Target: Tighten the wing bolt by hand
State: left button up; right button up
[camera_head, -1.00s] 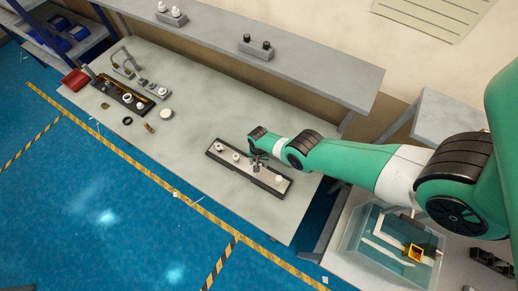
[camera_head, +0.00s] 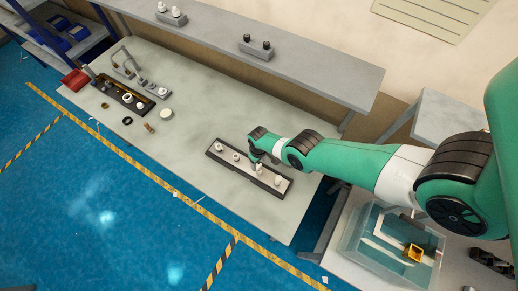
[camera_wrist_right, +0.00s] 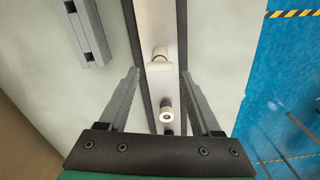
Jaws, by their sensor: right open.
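A dark-edged fixture strip (camera_head: 228,164) with several white fittings lies on the grey table. My right gripper (camera_head: 258,164) is over its middle, pointing down. In the right wrist view the strip runs between the two fingers of the right gripper (camera_wrist_right: 161,76), which are apart and empty. A white wing-shaped head (camera_wrist_right: 159,63), which looks like the wing bolt, lies at the fingertips without visible contact. A round white fitting (camera_wrist_right: 166,116) sits lower between the fingers. My left gripper is not in view.
A shelf (camera_head: 300,75) runs along the back. A clear tank (camera_head: 380,240) stands at the lower right.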

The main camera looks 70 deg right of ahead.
aim_at(259, 167)
jog(key=shift+n, duration=0.8)
jog(key=shift+f, duration=0.1)
jog(key=shift+f+b, duration=1.7)
jog(key=shift+b, duration=0.1)
grip_shut()
jog(key=m, duration=0.5)
